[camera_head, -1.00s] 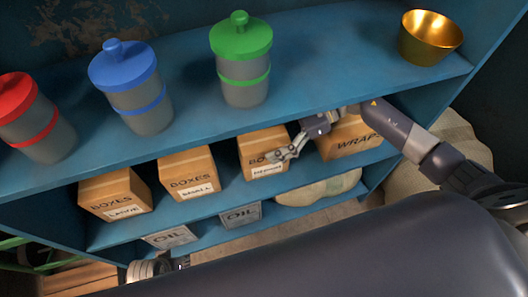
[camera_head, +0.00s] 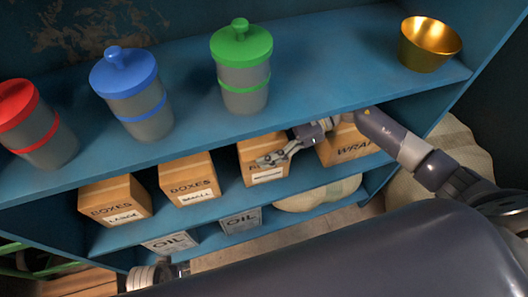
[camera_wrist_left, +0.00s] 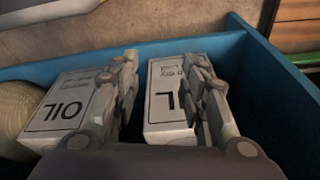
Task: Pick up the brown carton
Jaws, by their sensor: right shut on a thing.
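Several brown cartons stand on the middle shelf: one labelled LARGE (camera_head: 114,203), one labelled SMALL (camera_head: 188,180), one at my right gripper (camera_head: 255,174), and one marked WRAPS (camera_head: 350,148). My right gripper (camera_head: 264,161) is shut on the third carton from the left, its fingers across the upper front face. They hide part of the printing. That carton is still at shelf level. My left gripper (camera_wrist_left: 168,88) is open, low at the left by the bottom shelf. White OIL cartons (camera_wrist_left: 68,108) (camera_wrist_left: 165,128) show around and between its fingers.
The blue shelf unit (camera_head: 310,75) has red (camera_head: 40,130), blue (camera_head: 135,95) and green (camera_head: 243,65) lidded canisters and a gold bowl (camera_head: 430,45) on top. A pale sack (camera_head: 318,193) lies below the right cartons.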

